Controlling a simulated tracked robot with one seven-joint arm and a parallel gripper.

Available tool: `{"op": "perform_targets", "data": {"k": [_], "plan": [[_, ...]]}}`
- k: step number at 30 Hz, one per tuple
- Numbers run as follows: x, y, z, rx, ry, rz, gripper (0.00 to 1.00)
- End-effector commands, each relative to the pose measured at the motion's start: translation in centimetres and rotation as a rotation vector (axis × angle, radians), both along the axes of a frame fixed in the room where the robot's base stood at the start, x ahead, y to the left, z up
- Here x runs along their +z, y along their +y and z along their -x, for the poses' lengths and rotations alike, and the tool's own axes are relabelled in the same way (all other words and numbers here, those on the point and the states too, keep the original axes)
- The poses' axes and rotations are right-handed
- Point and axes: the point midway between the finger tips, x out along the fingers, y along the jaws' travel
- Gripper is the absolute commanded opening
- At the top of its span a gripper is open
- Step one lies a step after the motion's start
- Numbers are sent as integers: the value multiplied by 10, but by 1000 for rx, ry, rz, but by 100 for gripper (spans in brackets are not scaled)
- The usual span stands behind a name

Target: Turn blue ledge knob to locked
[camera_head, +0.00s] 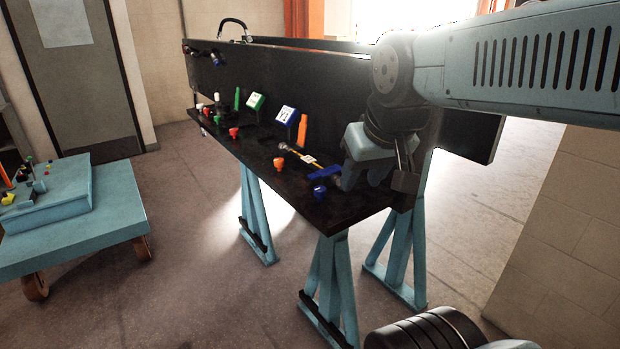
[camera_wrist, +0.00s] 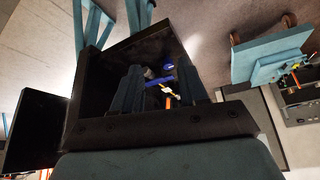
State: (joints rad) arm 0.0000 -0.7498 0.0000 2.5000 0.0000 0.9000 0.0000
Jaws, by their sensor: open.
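A round blue knob (camera_head: 320,191) sits at the front edge of the black ledge (camera_head: 340,212), near its right end. A blue bar-shaped handle (camera_head: 326,172) lies just behind it. In the wrist view the blue knob (camera_wrist: 168,67) and the blue bar (camera_wrist: 158,80) show between my fingers. My gripper (camera_head: 362,180) is open and hangs over the ledge's right end, right of the blue knob and apart from it. In the wrist view my gripper (camera_wrist: 161,80) has nothing between its fingers that it grips. Any lock marking on the knob is too small to read.
A black panel (camera_head: 290,78) rises behind. A teal cart (camera_head: 75,215) stands left. The floor in front is clear.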

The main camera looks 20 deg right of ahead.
Motion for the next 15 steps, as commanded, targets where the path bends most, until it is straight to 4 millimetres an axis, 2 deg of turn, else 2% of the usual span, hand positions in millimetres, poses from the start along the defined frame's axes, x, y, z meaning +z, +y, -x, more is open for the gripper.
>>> {"op": "perform_targets", "data": {"k": [5, 10, 15], "plan": [[0, 0, 0, 0, 0, 0, 43], [3, 0, -3, 17, 8, 8, 57], [11, 3, -24, 127, 68, 60, 59]]}}
